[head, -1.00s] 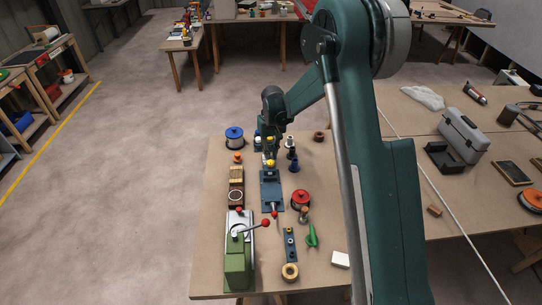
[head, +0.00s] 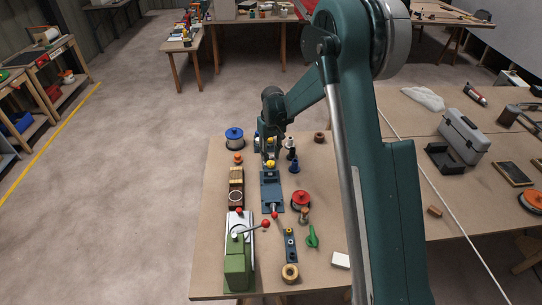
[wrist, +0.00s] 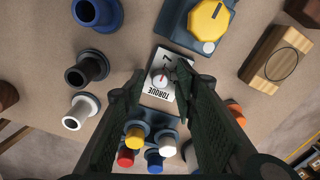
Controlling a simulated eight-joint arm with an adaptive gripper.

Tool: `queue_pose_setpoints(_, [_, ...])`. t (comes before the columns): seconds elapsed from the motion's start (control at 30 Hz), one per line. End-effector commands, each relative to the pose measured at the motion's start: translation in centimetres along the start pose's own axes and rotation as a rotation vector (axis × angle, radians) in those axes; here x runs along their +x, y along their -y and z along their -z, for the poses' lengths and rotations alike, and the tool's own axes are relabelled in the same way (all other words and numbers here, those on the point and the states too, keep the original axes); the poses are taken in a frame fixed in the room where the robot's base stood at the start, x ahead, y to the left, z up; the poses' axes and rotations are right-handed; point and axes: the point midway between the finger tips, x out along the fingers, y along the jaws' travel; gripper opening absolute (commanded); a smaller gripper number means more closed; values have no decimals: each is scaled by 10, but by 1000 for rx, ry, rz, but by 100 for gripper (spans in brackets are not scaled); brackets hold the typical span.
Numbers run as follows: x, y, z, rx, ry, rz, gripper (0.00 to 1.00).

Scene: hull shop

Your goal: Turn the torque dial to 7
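The torque dial is a yellow faceted knob (wrist: 208,19) on a blue base (wrist: 180,22), at the top of the wrist view. In the head view the yellow knob (head: 270,164) sits at the far end of the blue fixture (head: 271,190). Its setting is too small to read. A white card (wrist: 163,78) marked TORQUE and 7, with a small dial picture, lies beside the base, upside down in the wrist view. My gripper (wrist: 160,75) is open and empty. Its fingers are over the card, apart from the knob. In the head view my gripper is partly hidden.
Several coloured-capped bottles (wrist: 147,140) stand behind the card. Blue (wrist: 97,12), black (wrist: 87,68) and white (wrist: 80,110) spool-like pieces stand left of it. A wooden block (wrist: 275,57) lies right. A green lever press (head: 237,262) stands at the table's near end.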

Motion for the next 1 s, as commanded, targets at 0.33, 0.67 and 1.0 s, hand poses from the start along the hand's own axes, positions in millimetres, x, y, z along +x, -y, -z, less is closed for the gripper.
queue_pose_setpoints(0.33, [-6,0,0,0,0,0,29])
queue_pose_setpoints(0.67, [-41,0,0,0,0,0,29])
queue_pose_setpoints(1.0, [-94,0,0,0,0,0,29])
